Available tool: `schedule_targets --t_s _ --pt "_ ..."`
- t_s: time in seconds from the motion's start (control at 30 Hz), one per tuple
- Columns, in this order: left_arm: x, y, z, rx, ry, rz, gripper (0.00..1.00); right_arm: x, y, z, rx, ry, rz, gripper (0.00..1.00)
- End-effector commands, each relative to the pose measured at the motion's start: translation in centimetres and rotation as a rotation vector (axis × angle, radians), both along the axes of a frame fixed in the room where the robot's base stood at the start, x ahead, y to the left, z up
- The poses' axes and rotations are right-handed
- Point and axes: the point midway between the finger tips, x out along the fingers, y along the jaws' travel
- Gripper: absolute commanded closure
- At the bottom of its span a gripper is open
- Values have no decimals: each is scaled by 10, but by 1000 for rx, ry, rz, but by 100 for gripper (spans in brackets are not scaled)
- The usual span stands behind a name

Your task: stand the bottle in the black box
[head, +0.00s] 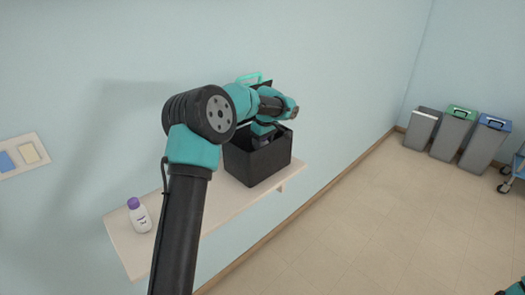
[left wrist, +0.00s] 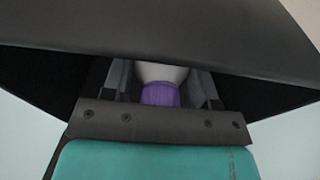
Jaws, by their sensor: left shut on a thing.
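The black box (head: 265,165) stands on the pale wall shelf, with its top open. My left gripper (head: 262,141) points down into the box, and its fingertips are hidden by the box wall in the head view. In the left wrist view my left gripper (left wrist: 162,78) is shut on a white bottle (left wrist: 162,72) with a purple cap (left wrist: 161,94). The dark box wall (left wrist: 160,30) shows close by. The bottle's base is hidden, so I cannot tell whether it touches the box floor. My right gripper is not in view.
Another white bottle with a purple cap (head: 140,216) stands on the left part of the shelf (head: 124,246). Switches (head: 18,157) are on the wall at left. Grey bins (head: 453,133) and a blue cart (head: 517,167) stand on the floor at right.

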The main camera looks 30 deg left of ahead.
Motion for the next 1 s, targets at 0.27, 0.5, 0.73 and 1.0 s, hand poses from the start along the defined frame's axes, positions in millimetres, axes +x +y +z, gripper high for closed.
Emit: schedule_targets --t_s 0.27,0.5,0.73,1.0 --pt "0 0 -31 0 3 -1 74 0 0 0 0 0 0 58" --pt "0 0 -37 0 -1 0 74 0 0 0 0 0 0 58" --pt "0 0 -40 0 0 0 74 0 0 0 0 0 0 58" --pt "0 0 -40 0 0 0 23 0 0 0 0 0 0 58"
